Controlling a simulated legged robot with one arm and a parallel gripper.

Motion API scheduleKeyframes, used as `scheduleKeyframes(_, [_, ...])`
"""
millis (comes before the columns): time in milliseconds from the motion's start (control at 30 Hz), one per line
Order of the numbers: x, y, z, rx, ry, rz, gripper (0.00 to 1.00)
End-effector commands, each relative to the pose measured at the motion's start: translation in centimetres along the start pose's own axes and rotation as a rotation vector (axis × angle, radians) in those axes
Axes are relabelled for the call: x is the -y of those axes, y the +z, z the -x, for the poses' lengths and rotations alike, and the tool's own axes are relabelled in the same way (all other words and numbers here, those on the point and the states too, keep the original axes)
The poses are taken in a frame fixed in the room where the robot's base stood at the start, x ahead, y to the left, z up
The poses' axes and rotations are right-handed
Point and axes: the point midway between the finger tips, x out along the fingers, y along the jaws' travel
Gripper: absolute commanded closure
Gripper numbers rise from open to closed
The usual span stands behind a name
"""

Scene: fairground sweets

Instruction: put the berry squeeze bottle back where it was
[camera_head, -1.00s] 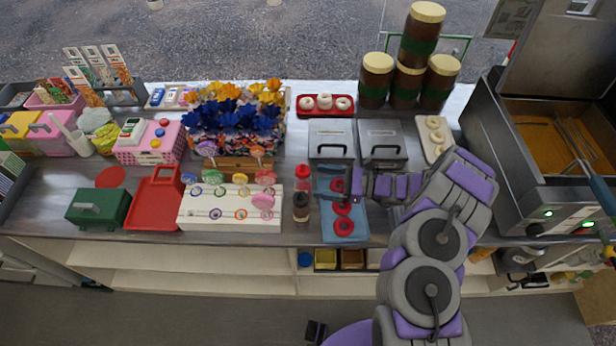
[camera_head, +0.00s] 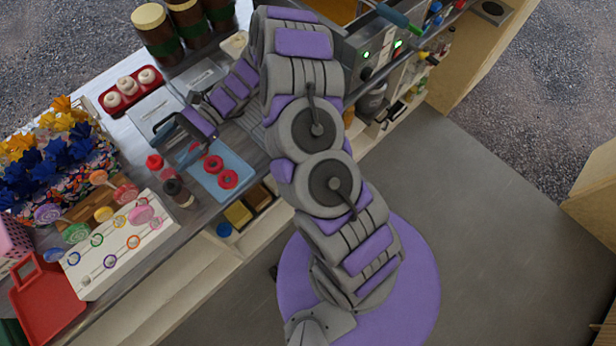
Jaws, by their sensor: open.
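A red squeeze bottle (camera_head: 158,166), likely the berry one, stands upright on the counter, left of the blue tray (camera_head: 240,163). A dark-capped bottle (camera_head: 179,193) stands just in front of it. My gripper (camera_head: 182,152) is open at the tray's upper left corner, a little to the right of the red bottle and apart from it as far as I can see. Its fingertips are small and partly hidden. Red rings (camera_head: 228,180) lie on the tray.
A white lollipop stand (camera_head: 120,245) and a red tray (camera_head: 48,305) are to the left. Grey lidded containers (camera_head: 152,112) and a red tray of white rings (camera_head: 108,97) are behind. Large brown jars (camera_head: 160,40) stand at the back. The fryer (camera_head: 365,50) is at upper right.

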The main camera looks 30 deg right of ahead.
Motion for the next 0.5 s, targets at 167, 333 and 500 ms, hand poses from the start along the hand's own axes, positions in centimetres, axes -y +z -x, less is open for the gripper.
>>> scheduleKeyframes(167, [-2.5, 5.8, -1.2, -0.066, 0.147, 0.139, 0.14])
scheduleKeyframes(333, [-5.9, 10.0, -1.6, -0.147, 0.284, 0.262, 0.14])
scheduleKeyframes(500, [-9.7, 13.0, -1.3, -0.251, 0.419, 0.377, 0.14])
